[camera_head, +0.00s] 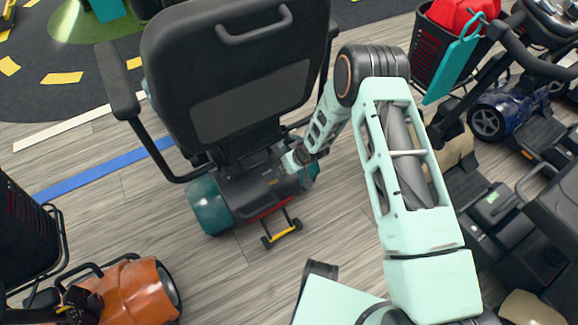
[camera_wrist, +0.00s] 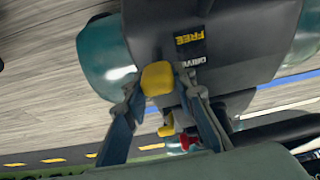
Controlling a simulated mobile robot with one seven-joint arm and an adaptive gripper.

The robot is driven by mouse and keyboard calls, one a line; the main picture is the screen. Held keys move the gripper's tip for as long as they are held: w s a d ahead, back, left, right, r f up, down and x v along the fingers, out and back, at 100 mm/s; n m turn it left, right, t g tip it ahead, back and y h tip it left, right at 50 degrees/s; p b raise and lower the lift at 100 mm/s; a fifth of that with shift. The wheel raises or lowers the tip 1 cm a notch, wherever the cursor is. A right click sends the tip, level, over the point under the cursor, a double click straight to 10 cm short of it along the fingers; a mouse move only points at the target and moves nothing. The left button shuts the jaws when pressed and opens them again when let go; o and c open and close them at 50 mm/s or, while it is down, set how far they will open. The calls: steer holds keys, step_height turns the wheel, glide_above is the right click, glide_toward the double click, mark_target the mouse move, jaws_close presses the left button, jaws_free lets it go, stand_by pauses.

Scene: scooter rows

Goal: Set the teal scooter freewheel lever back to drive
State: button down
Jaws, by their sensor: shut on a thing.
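The teal scooter (camera_head: 210,206) stands in the middle of the head view with its rear and black seat back toward me. My gripper (camera_head: 296,160) is at its dark rear deck, behind the seat. In the wrist view, my gripper (camera_wrist: 160,88) is shut on the yellow knob of the freewheel lever (camera_wrist: 157,78), one finger on each side. A label (camera_wrist: 190,46) beside it reads FREE and DRIVE; the knob is nearer the word DRIVE. The lever cannot be made out in the head view.
An orange scooter (camera_head: 135,291) stands at the lower left. A blue scooter (camera_head: 508,106) and other dark scooters are at the right, with a red bag (camera_head: 462,14) in a basket. The seat back (camera_head: 235,62) rises close to my gripper. Wooden floor is clear behind the teal scooter.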

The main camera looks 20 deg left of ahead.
steer(key=shift+w+a+r, duration=0.1)
steer(key=shift+a, duration=0.05)
steer(key=c, duration=1.6)
jaws_free()
steer(key=v, duration=1.2)
